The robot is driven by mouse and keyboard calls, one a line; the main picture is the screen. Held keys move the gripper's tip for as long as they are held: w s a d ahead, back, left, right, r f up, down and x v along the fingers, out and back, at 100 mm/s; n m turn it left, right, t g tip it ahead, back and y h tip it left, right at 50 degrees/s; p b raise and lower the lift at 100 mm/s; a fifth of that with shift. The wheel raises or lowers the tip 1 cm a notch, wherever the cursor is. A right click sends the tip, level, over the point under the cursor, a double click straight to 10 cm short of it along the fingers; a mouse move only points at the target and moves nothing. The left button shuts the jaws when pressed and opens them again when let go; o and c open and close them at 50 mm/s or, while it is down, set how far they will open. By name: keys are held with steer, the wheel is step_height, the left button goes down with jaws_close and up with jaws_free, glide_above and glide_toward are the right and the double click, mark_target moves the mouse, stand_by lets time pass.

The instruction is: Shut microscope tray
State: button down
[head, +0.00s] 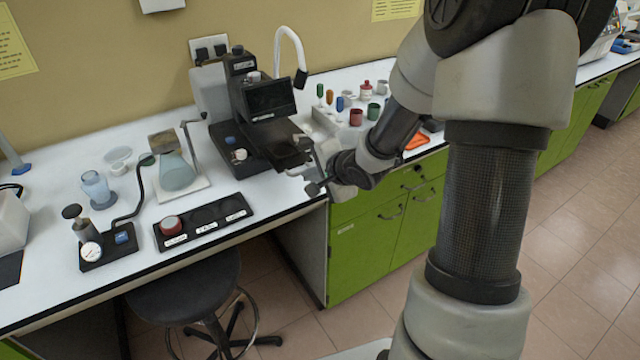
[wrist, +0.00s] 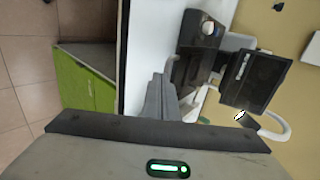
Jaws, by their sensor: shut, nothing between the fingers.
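The black microscope (head: 235,140) with a small dark screen (head: 268,98) stands on the white bench. Its dark tray (head: 286,157) is at the right front of the base, close to my gripper (head: 300,169). My gripper is shut and empty, just in front of and right of the tray. Whether the fingertips touch the tray, I cannot tell. In the wrist view the grey fingers (wrist: 157,100) are together and the microscope (wrist: 205,35) appears turned sideways beyond them. The gripper partly hides the tray area there, and how far out the tray stands is unclear.
A flask (head: 176,172) stands left of the microscope. Small coloured bottles and cups (head: 356,116) stand behind my gripper. A stool (head: 190,285) is below the bench.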

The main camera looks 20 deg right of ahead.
mark_target(283, 151)
steer(key=shift+w+a, duration=0.1)
steer(key=shift+w, duration=0.35)
steer(key=w+a+p, duration=0.1)
steer(key=w, duration=0.2)
steer(key=w+a+p, duration=0.1)
steer(key=w, duration=0.3)
steer(key=w+a+p, duration=0.1)
steer(key=w+p, duration=0.1)
steer(key=w, duration=0.2)
steer(key=shift+w, duration=0.15)
